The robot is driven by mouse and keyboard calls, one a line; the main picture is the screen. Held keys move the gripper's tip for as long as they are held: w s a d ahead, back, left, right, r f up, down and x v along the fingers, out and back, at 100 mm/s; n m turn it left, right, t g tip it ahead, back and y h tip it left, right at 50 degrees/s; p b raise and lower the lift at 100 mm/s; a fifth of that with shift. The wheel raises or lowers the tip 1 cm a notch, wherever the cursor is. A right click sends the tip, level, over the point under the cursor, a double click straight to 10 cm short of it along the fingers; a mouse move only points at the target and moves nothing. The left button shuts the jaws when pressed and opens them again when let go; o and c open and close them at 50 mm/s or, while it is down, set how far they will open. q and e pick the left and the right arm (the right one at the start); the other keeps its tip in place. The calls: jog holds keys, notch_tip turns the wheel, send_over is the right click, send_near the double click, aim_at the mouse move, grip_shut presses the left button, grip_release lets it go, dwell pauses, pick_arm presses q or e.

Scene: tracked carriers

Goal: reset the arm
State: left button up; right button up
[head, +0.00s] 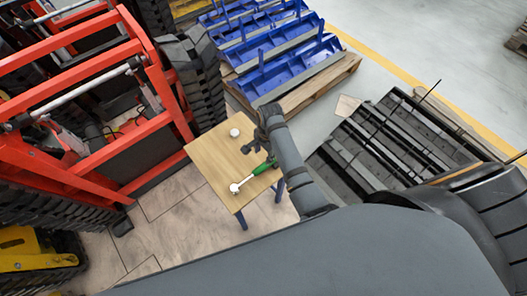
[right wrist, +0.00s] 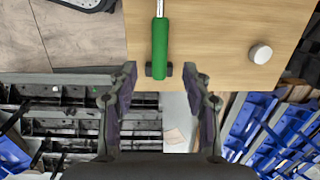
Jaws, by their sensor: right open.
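A tool with a green handle (head: 265,168) and a white round head (head: 234,187) lies on a small wooden table (head: 208,152). In the right wrist view the green handle (right wrist: 160,48) points toward my right gripper (right wrist: 165,72), with a dark block at its end. My right gripper also shows in the head view (head: 253,146), over the table's right part, beside the tool. Its fingers are apart and nothing is held between them. My left gripper is not in view.
A white round piece (head: 234,132) stands on the table's far part; it shows right of the handle in the right wrist view (right wrist: 260,54). A red tracked carrier (head: 150,140) stands close on the left. Pallets with blue parts (head: 290,70) and dark track parts (head: 400,140) lie behind and right.

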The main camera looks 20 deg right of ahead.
jog(key=shift+r, duration=0.4)
jog(key=shift+d, duration=0.1)
jog(key=s+d+r+n+t+h, duration=0.1)
jog(key=s+d+r+n+t, duration=0.1)
jog(key=s+d+r+n, duration=0.45)
jog(key=s+d+r+n+t+h, duration=0.1)
jog(key=s+d+r+n+t, duration=0.2)
jog(key=s+n, duration=0.55)
jog(key=s+d+f+g, duration=0.1)
jog(key=d+f, duration=0.1)
jog(key=f, duration=1.1)
jog(key=s+d+f+g, duration=0.1)
jog(key=f+g, duration=0.1)
jog(key=f, duration=1.2)
jog(key=s+d+f, duration=0.1)
jog(key=s+f, duration=1.3)
jog(key=s, duration=0.4)
jog(key=shift+f+m+g, duration=0.3)
jog(key=shift+f+g, duration=0.05)
jog(key=shift+g, duration=0.05)
